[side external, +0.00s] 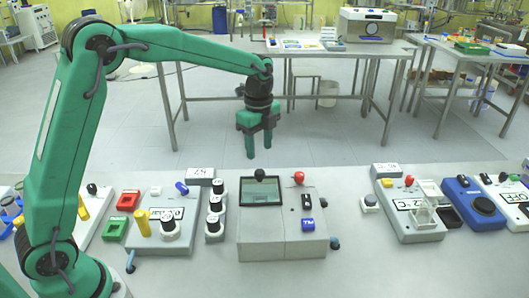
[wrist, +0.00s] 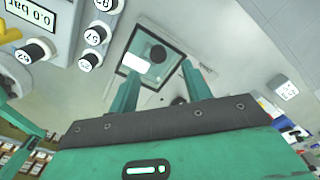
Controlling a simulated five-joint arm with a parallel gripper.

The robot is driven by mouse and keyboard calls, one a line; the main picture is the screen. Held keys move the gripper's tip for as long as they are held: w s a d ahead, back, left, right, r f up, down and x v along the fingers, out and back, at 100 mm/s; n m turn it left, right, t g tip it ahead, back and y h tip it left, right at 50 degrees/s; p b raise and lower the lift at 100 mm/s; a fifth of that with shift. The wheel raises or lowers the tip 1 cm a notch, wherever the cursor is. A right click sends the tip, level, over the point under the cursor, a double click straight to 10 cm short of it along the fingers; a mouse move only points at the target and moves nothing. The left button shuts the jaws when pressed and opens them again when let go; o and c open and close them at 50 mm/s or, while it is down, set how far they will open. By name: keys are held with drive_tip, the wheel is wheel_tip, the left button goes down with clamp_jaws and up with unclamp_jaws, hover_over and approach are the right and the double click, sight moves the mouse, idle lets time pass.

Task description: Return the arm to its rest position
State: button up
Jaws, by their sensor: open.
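My green arm rises at the left of the side external view and reaches across to the right. My gripper (side external: 258,142) hangs from its end, pointing down, above the far edge of the bench, behind and above the grey box with a screen (side external: 262,191). Its two fingers are apart with nothing between them. In the wrist view the two green fingers of my gripper (wrist: 158,85) stand apart, and the screen (wrist: 175,68) of the box lies beyond them.
The bench (side external: 355,262) carries several devices: a station with a yellow handle (side external: 141,223), white numbered knobs (side external: 215,204), a grey station with a clear box (side external: 424,214) and a blue device (side external: 473,204). A metal table (side external: 300,57) stands behind. The air around my gripper is clear.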

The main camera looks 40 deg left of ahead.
drive_tip(key=shift+r, duration=0.35)
drive_tip(key=s+a+r+n+t, duration=0.1)
drive_tip(key=s+r+n+t, duration=0.1)
drive_tip(key=s+r+n, duration=0.4)
drive_tip(key=s+a+r+n+t, duration=0.1)
drive_tip(key=s+r+n, duration=0.2)
drive_tip(key=s, duration=0.5)
drive_tip(key=s+f+n+t, duration=0.1)
drive_tip(key=s+n+t, duration=0.1)
drive_tip(key=s+n, duration=0.7)
drive_tip(key=shift+s+a+f+t, duration=0.2)
drive_tip(key=shift+s+f+t, duration=0.15)
drive_tip(key=shift+s, duration=1.9)
